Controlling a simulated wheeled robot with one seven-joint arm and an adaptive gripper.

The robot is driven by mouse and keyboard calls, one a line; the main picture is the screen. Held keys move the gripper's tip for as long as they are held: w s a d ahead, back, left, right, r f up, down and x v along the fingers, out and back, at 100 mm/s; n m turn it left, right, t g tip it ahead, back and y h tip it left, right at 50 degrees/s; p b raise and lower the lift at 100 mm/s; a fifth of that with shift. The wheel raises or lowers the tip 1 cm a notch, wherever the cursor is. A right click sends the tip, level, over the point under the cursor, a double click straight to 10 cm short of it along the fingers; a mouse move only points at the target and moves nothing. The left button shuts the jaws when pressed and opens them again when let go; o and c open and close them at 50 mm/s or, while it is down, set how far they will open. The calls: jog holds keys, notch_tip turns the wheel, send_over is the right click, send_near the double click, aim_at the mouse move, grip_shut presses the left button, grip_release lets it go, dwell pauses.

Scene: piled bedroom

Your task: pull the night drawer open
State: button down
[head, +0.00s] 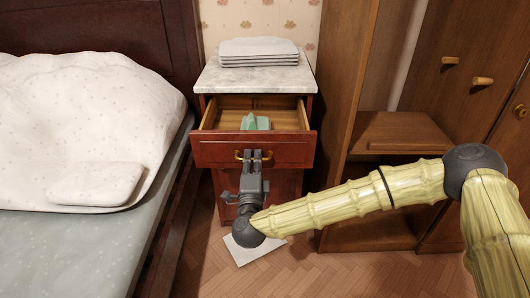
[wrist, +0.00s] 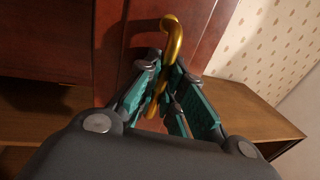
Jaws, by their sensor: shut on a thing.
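The night drawer (head: 214,150) is the top drawer of a red-brown nightstand with a pale marble top (head: 254,76). It stands pulled out, and its wooden inside shows. A green item (head: 255,122) lies in it. My gripper (head: 254,157) is at the middle of the drawer front, shut on the brass handle (head: 240,155). In the wrist view the gold handle (wrist: 173,42) runs between the teal finger pads of my gripper (wrist: 168,100). Part of the handle is hidden by the fingers.
Folded white cloths (head: 258,48) lie stacked on the nightstand top. A bed (head: 90,235) with a white cover stands close on the left. A wooden wardrobe with an open shelf (head: 400,133) stands on the right. A white sheet (head: 252,252) lies on the floor below the nightstand.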

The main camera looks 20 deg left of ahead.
jog(key=shift+s, duration=0.25)
jog(key=shift+a, duration=0.1)
jog(key=c, duration=1.5)
grip_release()
jog(key=shift+w, duration=0.1)
jog(key=v, duration=1.2)
